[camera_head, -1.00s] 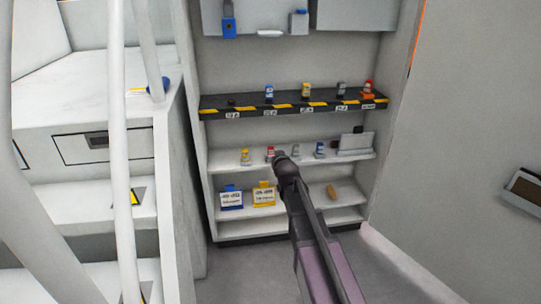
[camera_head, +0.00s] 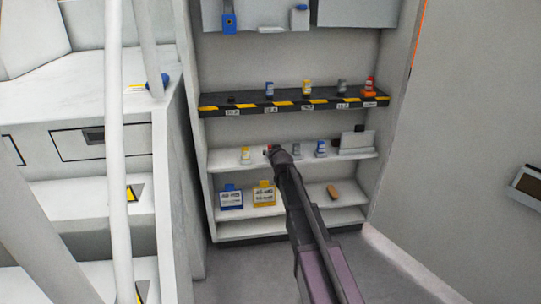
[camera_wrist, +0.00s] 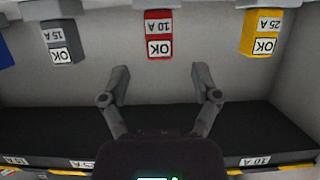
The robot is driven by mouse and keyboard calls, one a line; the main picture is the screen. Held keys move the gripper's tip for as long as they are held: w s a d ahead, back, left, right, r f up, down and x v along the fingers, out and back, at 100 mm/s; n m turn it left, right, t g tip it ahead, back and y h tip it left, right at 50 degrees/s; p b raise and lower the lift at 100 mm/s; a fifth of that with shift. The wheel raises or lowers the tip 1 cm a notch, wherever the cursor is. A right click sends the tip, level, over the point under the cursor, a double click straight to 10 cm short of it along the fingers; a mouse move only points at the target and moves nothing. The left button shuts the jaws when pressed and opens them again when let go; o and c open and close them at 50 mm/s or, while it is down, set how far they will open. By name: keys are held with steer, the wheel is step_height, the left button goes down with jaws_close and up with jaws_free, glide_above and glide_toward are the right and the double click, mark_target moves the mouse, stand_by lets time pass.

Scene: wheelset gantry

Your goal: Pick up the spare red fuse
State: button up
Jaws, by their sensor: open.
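The spare red fuse (camera_wrist: 158,35), marked "10 A" and "OK", shows upside down at the top centre of the wrist view. In the head view only a small red bit of it (camera_head: 267,151) shows on the white middle shelf, beside my gripper (camera_head: 273,151), which hides most of it. In the wrist view my gripper (camera_wrist: 162,84) is open and empty. Its two fingers point toward the red fuse, one on each side of its line, with a gap still visible between fingertips and fuse.
A grey 15 A fuse (camera_wrist: 63,40) and a yellow 25 A fuse (camera_wrist: 262,33) flank the red one. The black striped shelf (camera_head: 290,104) above holds several fuses, including another red one (camera_head: 370,84).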

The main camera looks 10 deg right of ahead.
steer(key=shift+w+f, duration=0.1)
steer(key=shift+w, duration=0.15)
steer(key=shift+f+b+x, duration=0.2)
steer(key=shift+b+x, duration=0.65)
steer(key=shift+x, duration=1)
steer(key=shift+w+f, duration=0.2)
steer(key=shift+w, duration=0.45)
jaws_close()
